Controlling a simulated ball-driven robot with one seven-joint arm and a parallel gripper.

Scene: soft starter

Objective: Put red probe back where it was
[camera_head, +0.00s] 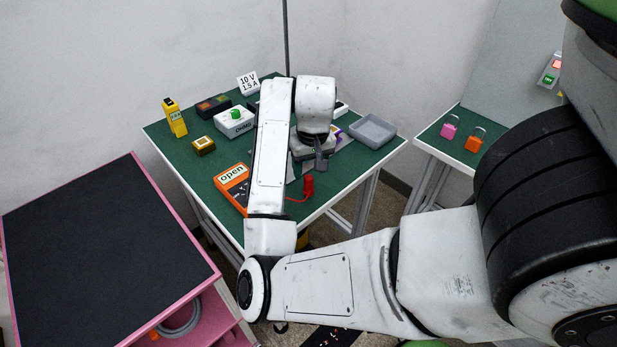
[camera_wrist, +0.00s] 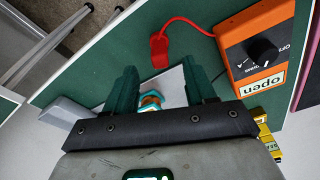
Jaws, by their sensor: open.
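The red probe (camera_head: 307,187) lies on the green table near its front edge. A red lead runs from it to the orange meter (camera_head: 229,178), which is marked "open". In the wrist view the probe (camera_wrist: 158,52) lies just past the fingertips, with the orange meter (camera_wrist: 262,50) to its right. My gripper (camera_wrist: 159,72) is open above the table, and the probe is not between its fingers. In the head view my gripper (camera_head: 319,160) is just behind the probe and partly hidden by my own wrist. My forearm hides part of the meter.
A grey tray (camera_head: 372,130) is at the table's right corner. A teal and orange item (camera_wrist: 150,102) lies under the gripper. Padlocks (camera_head: 474,144) are on the right table.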

